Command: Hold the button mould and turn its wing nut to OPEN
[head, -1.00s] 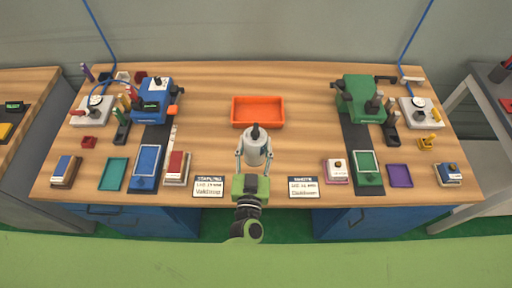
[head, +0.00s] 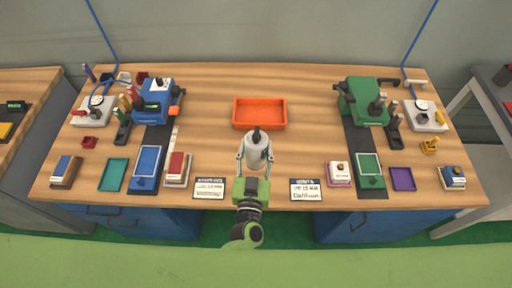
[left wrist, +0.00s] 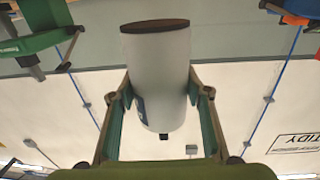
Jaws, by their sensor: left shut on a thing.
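A white cylinder (head: 256,152) with a dark knob on top is between the two fingers of my left gripper (head: 256,163), over the middle of the desk. It also shows in the left wrist view (left wrist: 157,75), upside down, with a brown end, a blue mark at one edge and a small black tip. The left gripper (left wrist: 164,105) is shut on its sides. I cannot tell whether this cylinder is the button mould. No wing nut or OPEN mark can be made out. My right gripper is out of view.
An orange tray (head: 259,126) lies behind the cylinder. A blue press (head: 151,104) stands left and a green press (head: 361,104) right. Two label cards (head: 209,188) and (head: 305,189) lie at the front edge. Bare wood surrounds the cylinder.

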